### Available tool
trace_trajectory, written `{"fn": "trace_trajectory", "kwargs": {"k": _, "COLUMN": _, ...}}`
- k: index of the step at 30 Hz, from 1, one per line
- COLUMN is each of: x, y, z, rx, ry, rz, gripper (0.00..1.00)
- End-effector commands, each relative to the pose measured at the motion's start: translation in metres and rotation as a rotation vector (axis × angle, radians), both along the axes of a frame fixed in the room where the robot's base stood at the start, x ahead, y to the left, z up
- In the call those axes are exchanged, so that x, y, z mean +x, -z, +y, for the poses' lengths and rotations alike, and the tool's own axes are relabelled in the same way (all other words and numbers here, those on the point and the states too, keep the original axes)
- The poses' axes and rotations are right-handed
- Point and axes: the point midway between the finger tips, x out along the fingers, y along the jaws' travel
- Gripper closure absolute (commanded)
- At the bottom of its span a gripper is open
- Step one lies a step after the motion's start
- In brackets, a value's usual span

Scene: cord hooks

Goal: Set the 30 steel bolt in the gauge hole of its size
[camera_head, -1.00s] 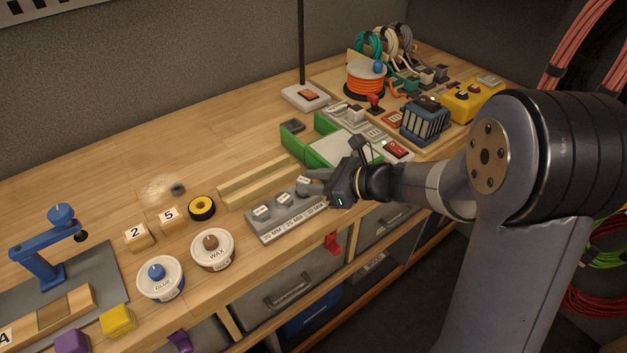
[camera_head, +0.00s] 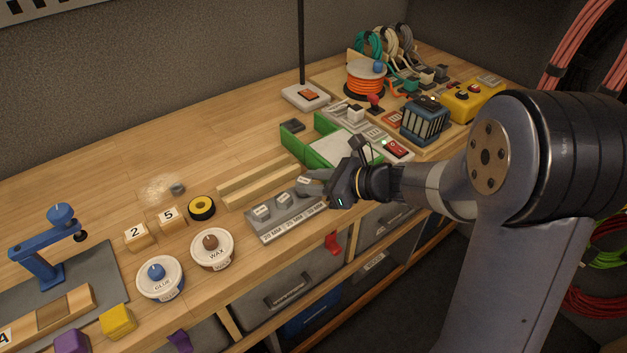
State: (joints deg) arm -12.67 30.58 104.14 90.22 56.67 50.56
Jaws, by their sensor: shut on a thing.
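The grey gauge block (camera_head: 287,226) lies near the bench's front edge, with size labels in MM along its front. Two grey bolts with white labels, a left one (camera_head: 261,211) and a middle one (camera_head: 282,199), stand in the block. My gripper (camera_head: 311,185) is at the block's right end, shut on a third labelled steel bolt (camera_head: 303,181). The fingers partly hide this bolt and the right-hand hole. I cannot tell how deep the bolt sits, and its label is too small to read surely.
A wooden rail (camera_head: 258,182) lies behind the block, and a green-sided tray (camera_head: 301,146) stands behind my gripper. Wax (camera_head: 212,250) and glue (camera_head: 160,279) tins and a yellow tape roll (camera_head: 202,207) are to the left.

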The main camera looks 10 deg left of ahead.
Motion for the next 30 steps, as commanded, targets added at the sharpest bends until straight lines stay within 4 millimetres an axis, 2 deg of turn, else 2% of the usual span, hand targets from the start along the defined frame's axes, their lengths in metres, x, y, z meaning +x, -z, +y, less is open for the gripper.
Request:
{"fn": "trace_trajectory", "kwargs": {"k": 4, "x": 0.0002, "y": -0.0008, "z": 0.0002, "rx": 0.001, "ry": 0.0, "rz": -0.001, "gripper": 0.92}}
{"fn": "trace_trajectory", "kwargs": {"k": 5, "x": 0.0003, "y": -0.0009, "z": 0.0001, "rx": 0.001, "ry": -0.001, "rz": -0.002, "gripper": 0.66}}
{"fn": "trace_trajectory", "kwargs": {"k": 14, "x": 0.0004, "y": -0.0011, "z": 0.0001, "rx": 0.001, "ry": 0.0, "rz": -0.003, "gripper": 0.42}}
{"fn": "trace_trajectory", "kwargs": {"k": 19, "x": 0.0003, "y": -0.0009, "z": 0.0001, "rx": 0.0, "ry": 0.0, "rz": -0.002, "gripper": 0.41}}
{"fn": "trace_trajectory", "kwargs": {"k": 24, "x": 0.0003, "y": -0.0009, "z": 0.0001, "rx": 0.0, "ry": 0.0, "rz": -0.002, "gripper": 0.27}}
{"fn": "trace_trajectory", "kwargs": {"k": 30, "x": 0.0004, "y": -0.0011, "z": 0.0001, "rx": 0.0, "ry": 0.0, "rz": -0.002, "gripper": 0.27}}
